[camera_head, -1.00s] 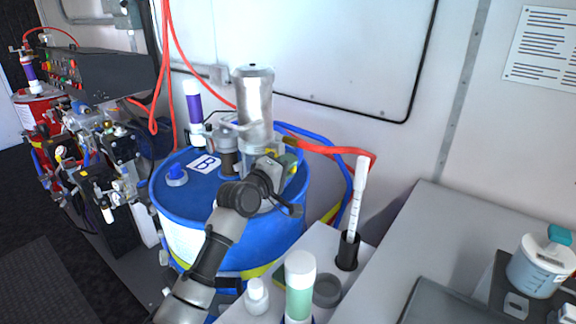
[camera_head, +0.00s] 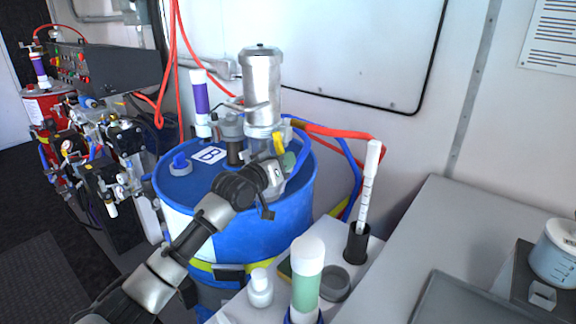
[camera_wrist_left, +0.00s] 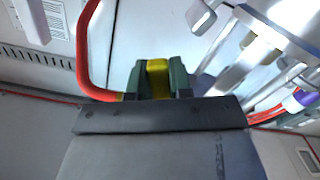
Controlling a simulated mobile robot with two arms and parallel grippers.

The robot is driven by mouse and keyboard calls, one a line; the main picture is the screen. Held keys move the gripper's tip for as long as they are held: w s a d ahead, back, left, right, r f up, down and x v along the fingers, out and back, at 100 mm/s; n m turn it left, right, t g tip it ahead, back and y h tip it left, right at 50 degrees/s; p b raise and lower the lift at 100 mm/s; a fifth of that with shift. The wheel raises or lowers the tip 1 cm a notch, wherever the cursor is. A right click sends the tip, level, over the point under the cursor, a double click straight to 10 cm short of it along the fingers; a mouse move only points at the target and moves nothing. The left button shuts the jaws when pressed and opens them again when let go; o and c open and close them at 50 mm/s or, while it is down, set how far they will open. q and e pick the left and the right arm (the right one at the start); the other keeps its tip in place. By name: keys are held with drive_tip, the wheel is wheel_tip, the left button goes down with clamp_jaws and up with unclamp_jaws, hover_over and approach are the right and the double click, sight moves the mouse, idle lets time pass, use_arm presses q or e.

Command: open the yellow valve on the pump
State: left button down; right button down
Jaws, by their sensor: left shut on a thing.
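The silver pump (camera_head: 262,88) stands upright on top of the blue drum marked B (camera_head: 265,222). The yellow valve handle (camera_head: 279,144) shows at the pump's lower right side, partly hidden by my gripper. My left gripper (camera_head: 286,158) reaches it from the front, its arm coming in from the lower left. In the left wrist view, the gripper's dark green fingers (camera_wrist_left: 160,82) are shut on the yellow handle (camera_wrist_left: 158,78), one finger on each side. A red hose (camera_wrist_left: 88,55) runs close beside it. My right gripper is not in view.
A red hose (camera_head: 340,131) and a blue hose (camera_head: 352,160) run right from the pump. A white-and-purple cylinder (camera_head: 201,105) stands on the drum. In front are a green-filled tube (camera_head: 306,284), a white bottle (camera_head: 260,290) and a holder with a white stick (camera_head: 368,185).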

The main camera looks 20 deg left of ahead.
use_arm(q)
drive_tip(key=shift+w+a+f+m+b, duration=0.15)
drive_tip(key=shift+a+m, duration=0.25)
drive_tip(key=shift+m, duration=0.4)
drive_tip(key=shift+w+a+f+m+b, duration=0.15)
drive_tip(key=shift+a+m+b, duration=0.2)
drive_tip(key=shift+m, duration=0.45)
drive_tip(key=shift+w+a+m+b, duration=0.15)
drive_tip(key=shift+a+m, duration=0.25)
drive_tip(key=shift+m, duration=0.4)
drive_tip(key=c, duration=1)
unclamp_jaws()
drive_tip(key=shift+r, duration=0.1)
